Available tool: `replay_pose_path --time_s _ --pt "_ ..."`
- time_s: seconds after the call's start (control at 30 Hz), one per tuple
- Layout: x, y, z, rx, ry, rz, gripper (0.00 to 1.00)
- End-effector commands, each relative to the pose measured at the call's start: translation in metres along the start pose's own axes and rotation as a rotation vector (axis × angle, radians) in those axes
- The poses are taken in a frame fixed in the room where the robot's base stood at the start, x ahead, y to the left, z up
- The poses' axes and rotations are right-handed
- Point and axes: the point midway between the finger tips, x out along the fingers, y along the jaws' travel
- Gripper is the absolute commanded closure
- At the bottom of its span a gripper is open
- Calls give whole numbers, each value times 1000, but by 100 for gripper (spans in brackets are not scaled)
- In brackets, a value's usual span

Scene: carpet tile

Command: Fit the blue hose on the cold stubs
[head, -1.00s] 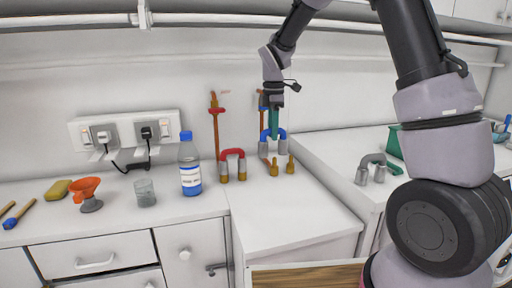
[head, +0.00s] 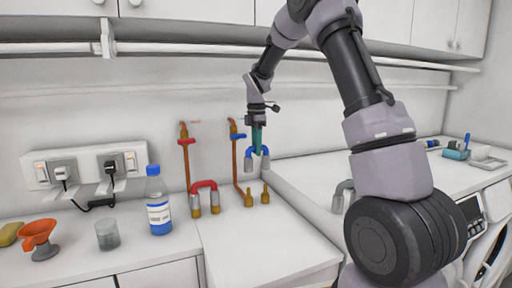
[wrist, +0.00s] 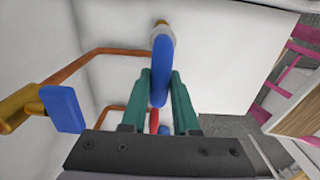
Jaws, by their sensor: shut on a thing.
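The blue hose (head: 257,151) is a short U with grey ends pointing down. My gripper (head: 258,145) has its teal fingers shut on the top of the bend; in the wrist view the blue bend (wrist: 160,72) sits between them. Two brass cold stubs (head: 249,196) (head: 265,193) stand on the worktop by the blue-handled tap (head: 237,136). The hose ends are above the stubs and apart from them, roughly lined up in the head view. Depth alignment is hard to tell. In the wrist view a blue handle (wrist: 62,108) shows at left.
A red hose (head: 204,185) sits on neighbouring brass stubs under the red-handled tap (head: 189,141). A grey hose (head: 340,193) stands at right, partly behind my arm. The worktop front is clear.

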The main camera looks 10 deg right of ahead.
Motion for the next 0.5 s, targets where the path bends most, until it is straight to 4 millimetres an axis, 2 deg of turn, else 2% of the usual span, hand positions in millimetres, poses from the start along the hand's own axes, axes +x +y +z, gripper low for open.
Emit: replay_pose_path --time_s 0.5 --pt "45 -1 -1 0 1 -2 100"
